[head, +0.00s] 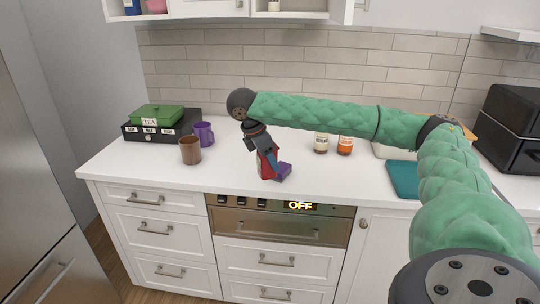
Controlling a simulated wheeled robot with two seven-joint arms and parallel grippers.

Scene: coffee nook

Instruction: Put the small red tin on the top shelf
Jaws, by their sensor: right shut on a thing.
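A small red tin (264,170) is at the front middle of the white counter. My right gripper (272,166) reaches down to it from above and is shut on it, hiding part of it. A blue and purple piece shows at the tin's right side, probably a gripper finger. I cannot tell whether the tin touches the counter. Open white shelving (225,17) shows at the top edge, cut off, with a few items in it. My left gripper is not in view.
A brown mug (190,150), a purple mug (204,133) and a green tea tin (157,114) on a black box (135,133) stand left. A teal mat (404,180) and a black appliance (508,130) are right. A white wall shelf (515,34) is upper right.

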